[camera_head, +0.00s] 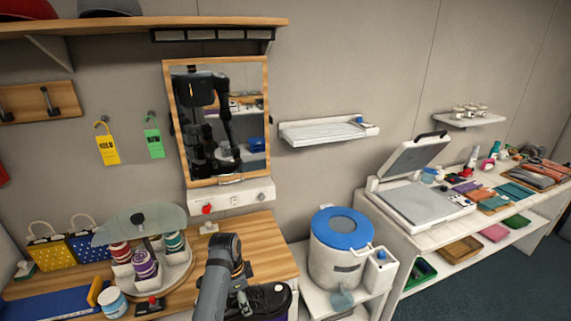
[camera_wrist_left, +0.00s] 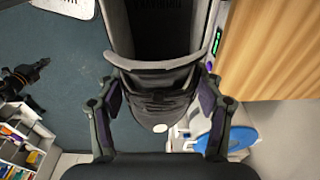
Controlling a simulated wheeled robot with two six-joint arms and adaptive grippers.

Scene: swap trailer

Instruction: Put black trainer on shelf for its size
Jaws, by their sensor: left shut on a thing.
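The black trainer (camera_head: 268,301) is at the bottom of the head view, partly hidden by my left arm and cut off by the frame edge. In the left wrist view, the black trainer (camera_wrist_left: 160,103) sits between the fingers of my left gripper (camera_wrist_left: 160,92). The left gripper is shut on it, one finger on each side. In the head view, my left gripper (camera_head: 243,298) is mostly hidden behind its arm. A dark jointed part at the left edge of the wrist view looks like my right gripper (camera_wrist_left: 25,78); its fingers are too small to judge.
A wooden counter (camera_head: 255,240) lies under a mirror (camera_head: 222,125), with a carousel of tins (camera_head: 145,262) on it. A white bin with a blue lid (camera_head: 340,245) stands to the right. A white wall shelf (camera_head: 325,131) and an upper wooden shelf (camera_head: 200,25) are on the wall.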

